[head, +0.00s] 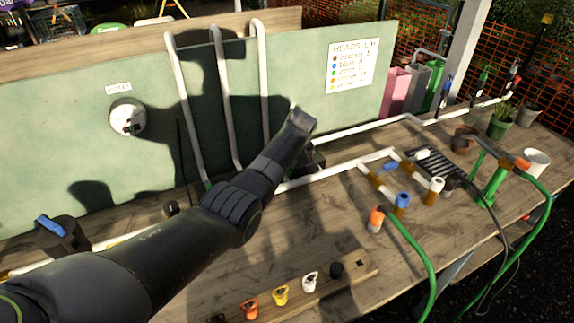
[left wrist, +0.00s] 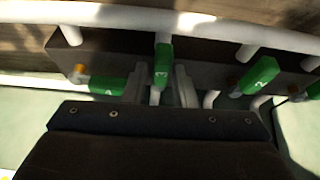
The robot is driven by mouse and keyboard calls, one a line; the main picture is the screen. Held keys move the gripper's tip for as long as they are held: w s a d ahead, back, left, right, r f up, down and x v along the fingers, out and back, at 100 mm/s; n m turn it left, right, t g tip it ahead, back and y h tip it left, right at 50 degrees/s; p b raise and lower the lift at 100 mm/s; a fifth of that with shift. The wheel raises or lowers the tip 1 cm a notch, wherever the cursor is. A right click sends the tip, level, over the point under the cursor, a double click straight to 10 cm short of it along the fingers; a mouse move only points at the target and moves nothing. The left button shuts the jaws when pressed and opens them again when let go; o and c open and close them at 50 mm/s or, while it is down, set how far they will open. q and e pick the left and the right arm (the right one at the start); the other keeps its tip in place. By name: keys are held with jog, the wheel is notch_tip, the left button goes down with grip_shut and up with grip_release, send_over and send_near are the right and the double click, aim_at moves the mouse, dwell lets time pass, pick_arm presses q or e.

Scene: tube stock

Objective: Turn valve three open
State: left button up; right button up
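In the left wrist view, the green lever marked 3 (left wrist: 162,68) points toward my gripper, in line with the white pipe stub below it. My left gripper (left wrist: 162,88) has one finger on each side of this lever, with narrow gaps showing, so it looks open around it. The green lever marked 2 (left wrist: 108,87) lies sideways to the left. Another green lever (left wrist: 260,73) is tilted to the right, its mark unclear. In the head view my left arm reaches to the foot of the green panel (head: 350,110) and hides the valves. My right gripper is not in view.
White pipes (head: 222,100) run down the panel. Plastic fittings, including an orange-topped one (head: 376,220), and green hoses (head: 420,250) stand at right. A wooden strip (head: 350,262) with coloured caps lies in front. A blue-handled valve (head: 50,226) is at far left.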

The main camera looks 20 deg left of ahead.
pick_arm(q)
jog(key=shift+o, duration=1.1)
jog(key=shift+f, duration=0.1)
jog(key=shift+s+d+r, duration=0.15)
jog(key=shift+d+r, duration=0.05)
jog(key=shift+r, duration=0.4)
jog(key=b+v, duration=0.2)
jog(key=v, duration=1.4)
